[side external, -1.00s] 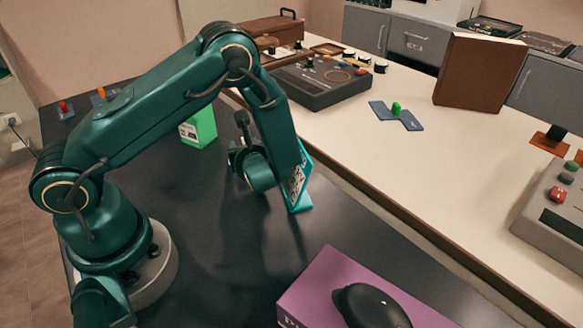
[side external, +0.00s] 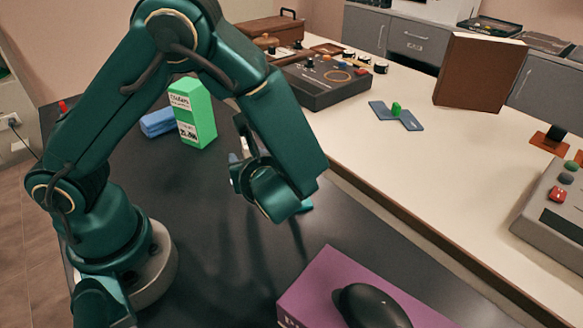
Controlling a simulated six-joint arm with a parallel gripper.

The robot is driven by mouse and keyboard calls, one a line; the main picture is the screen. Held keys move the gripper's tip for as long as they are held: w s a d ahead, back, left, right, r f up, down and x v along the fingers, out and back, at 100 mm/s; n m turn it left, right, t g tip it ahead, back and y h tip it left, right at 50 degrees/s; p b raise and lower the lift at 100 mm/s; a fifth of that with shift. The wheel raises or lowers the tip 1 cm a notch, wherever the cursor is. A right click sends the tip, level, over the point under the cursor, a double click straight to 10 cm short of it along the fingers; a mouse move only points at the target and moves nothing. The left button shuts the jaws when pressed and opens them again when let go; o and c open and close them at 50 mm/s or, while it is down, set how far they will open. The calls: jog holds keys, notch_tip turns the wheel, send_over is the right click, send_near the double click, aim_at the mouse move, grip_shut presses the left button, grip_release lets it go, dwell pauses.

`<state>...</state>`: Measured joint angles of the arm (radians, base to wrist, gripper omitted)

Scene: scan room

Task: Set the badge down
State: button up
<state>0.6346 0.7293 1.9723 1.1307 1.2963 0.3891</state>
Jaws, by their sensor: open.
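My gripper (side external: 243,155) is above the black table, left of the table's right edge, and its jaws are open. The wrist and forearm cover much of the area around it. I cannot tell whether the jaws touch anything.
A purple box (side external: 330,272) with a black mouse (side external: 371,305) is in front. The black table (side external: 215,270) is clear between them.

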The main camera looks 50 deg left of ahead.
jog(key=s+d+r+n+h, duration=0.3)
jog(key=s+r+n+h, duration=0.1)
jog(key=n, duration=0.6)
jog(key=s+d+r+n+t+h, duration=0.1)
jog(key=s+d+r+n+h, duration=0.2)
jog(key=s+r+n+h, duration=0.2)
jog(key=r+n+h, duration=0.1)
jog(key=n+h, duration=0.2)
jog(key=n, duration=0.3)
jog(key=shift+d, duration=0.4)
